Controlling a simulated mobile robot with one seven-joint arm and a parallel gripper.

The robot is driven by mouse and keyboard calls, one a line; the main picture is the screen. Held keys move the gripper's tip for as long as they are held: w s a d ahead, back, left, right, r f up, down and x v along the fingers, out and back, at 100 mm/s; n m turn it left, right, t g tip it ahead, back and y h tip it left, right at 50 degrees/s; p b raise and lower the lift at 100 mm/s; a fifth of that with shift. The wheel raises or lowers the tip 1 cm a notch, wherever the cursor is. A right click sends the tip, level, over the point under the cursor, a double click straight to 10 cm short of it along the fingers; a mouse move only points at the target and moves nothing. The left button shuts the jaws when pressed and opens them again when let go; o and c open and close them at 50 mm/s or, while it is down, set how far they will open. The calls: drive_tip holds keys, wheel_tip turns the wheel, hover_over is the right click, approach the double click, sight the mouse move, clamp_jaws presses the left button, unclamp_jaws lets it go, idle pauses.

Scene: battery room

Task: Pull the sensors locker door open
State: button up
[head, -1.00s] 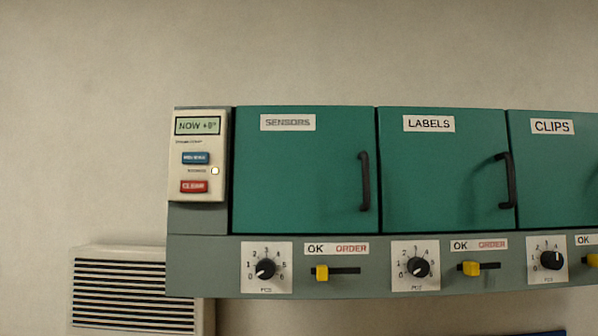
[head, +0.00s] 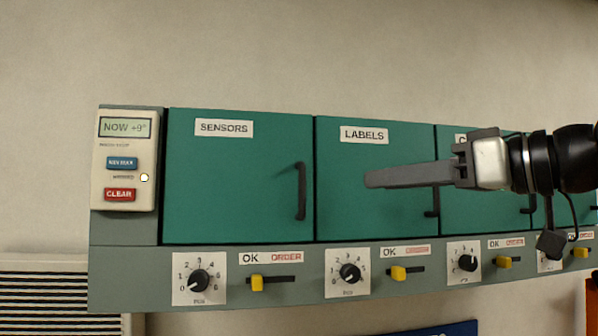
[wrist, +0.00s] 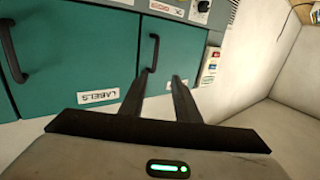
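The sensors locker door (head: 235,185) is a green panel, closed, at the left of the locker row. Its black bar handle (head: 301,190) is on its right side. In the wrist view, which is upside down, the sensors handle (wrist: 151,52) stands just beyond the fingertips, nearer the left finger. My gripper (head: 370,180) shows in the head view in front of the labels door (head: 350,215), right of the sensors handle. In the wrist view my gripper (wrist: 161,76) has its two fingers apart with nothing between them. It is not touching the handle as far as I can see.
A control panel (head: 124,160) with a display and buttons is left of the sensors door. Below run dials (head: 199,280) and yellow sliders (head: 257,284). A slatted vent (head: 60,300) is at the lower left. The wall above is bare.

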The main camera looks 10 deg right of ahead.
drive_tip(key=d+r, duration=0.1)
drive_tip(key=p, duration=0.2)
approach(310, 178)
drive_tip(key=w+a, duration=0.1)
drive_tip(key=a, duration=0.1)
drive_tip(key=w+a, duration=0.1)
drive_tip(key=a, duration=0.1)
drive_tip(key=w+a, duration=0.1)
drive_tip(key=a, duration=0.1)
drive_tip(key=shift+w+a+f, duration=0.1)
drive_tip(key=shift+a+f, duration=0.25)
drive_tip(key=shift+f, duration=0.05)
clamp_jaws()
